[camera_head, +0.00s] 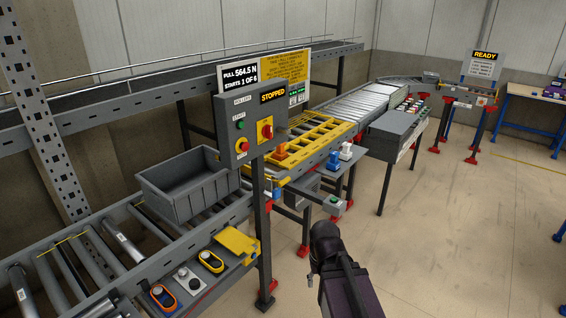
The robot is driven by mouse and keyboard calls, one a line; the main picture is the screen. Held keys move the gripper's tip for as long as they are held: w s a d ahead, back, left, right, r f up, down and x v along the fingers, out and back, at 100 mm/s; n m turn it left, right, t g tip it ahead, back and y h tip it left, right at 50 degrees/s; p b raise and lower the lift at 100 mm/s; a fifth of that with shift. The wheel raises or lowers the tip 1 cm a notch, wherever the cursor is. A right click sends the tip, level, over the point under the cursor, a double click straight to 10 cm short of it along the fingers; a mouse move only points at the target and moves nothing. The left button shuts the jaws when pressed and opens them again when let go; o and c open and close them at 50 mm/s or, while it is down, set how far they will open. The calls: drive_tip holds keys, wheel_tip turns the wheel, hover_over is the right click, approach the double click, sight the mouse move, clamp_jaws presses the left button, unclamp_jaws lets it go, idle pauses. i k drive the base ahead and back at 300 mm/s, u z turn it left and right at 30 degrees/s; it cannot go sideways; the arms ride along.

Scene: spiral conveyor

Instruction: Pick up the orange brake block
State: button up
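An orange block with a raised upright part (280,151) sits at the near left of the yellow grid section (318,143) of the conveyor, just right of the control post; it looks like the orange brake block. A similar blue piece (333,161) and white piece (346,151) stand on a small grey shelf to its right. My dark arm rises at the bottom centre, well short of the conveyor and apart from the block. My gripper's fingers cannot be made out.
A grey control box (247,130) reading STOPPED stands on a post in front of the conveyor. A grey bin (188,187) rests on the rollers at left. A lower ledge (205,278) holds small devices, one orange-rimmed (162,296). The floor at right is clear.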

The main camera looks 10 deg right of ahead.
sight(279, 154)
drive_tip(key=k, duration=0.45)
drive_tip(key=z, duration=0.5)
drive_tip(key=i, duration=1)
drive_tip(key=z, duration=0.65)
drive_tip(key=i, duration=1.55)
drive_tip(key=u, duration=0.95)
drive_tip(key=i, duration=0.95)
drive_tip(key=u, duration=0.55)
